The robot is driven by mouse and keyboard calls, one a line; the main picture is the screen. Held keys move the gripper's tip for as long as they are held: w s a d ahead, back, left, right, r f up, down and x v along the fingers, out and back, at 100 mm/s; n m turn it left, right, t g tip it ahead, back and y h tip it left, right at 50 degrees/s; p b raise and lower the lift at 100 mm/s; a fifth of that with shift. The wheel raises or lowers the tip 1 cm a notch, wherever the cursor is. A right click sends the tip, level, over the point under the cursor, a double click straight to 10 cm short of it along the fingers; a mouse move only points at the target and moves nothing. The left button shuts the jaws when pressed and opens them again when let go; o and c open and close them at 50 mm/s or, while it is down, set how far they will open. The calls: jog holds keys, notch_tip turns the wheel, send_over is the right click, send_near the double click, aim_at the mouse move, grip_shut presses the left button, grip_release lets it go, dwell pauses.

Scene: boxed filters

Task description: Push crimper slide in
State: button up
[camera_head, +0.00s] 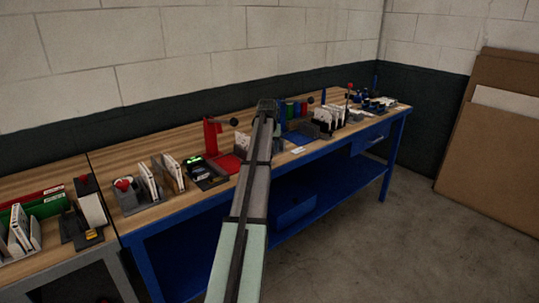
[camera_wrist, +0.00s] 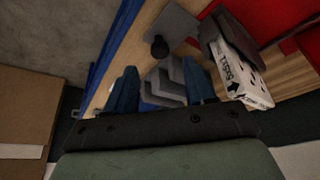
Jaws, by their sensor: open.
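In the wrist view, a flat grey piece (camera_wrist: 176,22), which may be the crimper slide, lies on the wooden bench top with a round black knob (camera_wrist: 159,46) beside it. My gripper (camera_wrist: 160,75) is open, its two blue fingers apart. A stepped grey block (camera_wrist: 168,84) shows between the fingers; I cannot tell whether they touch it. In the head view, my gripper (camera_head: 267,104) is over the back of the bench. A red upright stand (camera_head: 211,136), possibly the crimper, is left of it, with a black knob (camera_head: 234,122) nearby. My arm hides part of the bench.
A white printed box (camera_wrist: 243,82) stands close right of the fingers in the wrist view. The wall runs behind the bench.

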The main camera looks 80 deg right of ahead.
jog(key=shift+x, duration=2.8)
jog(key=shift+c, duration=0.2)
grip_shut()
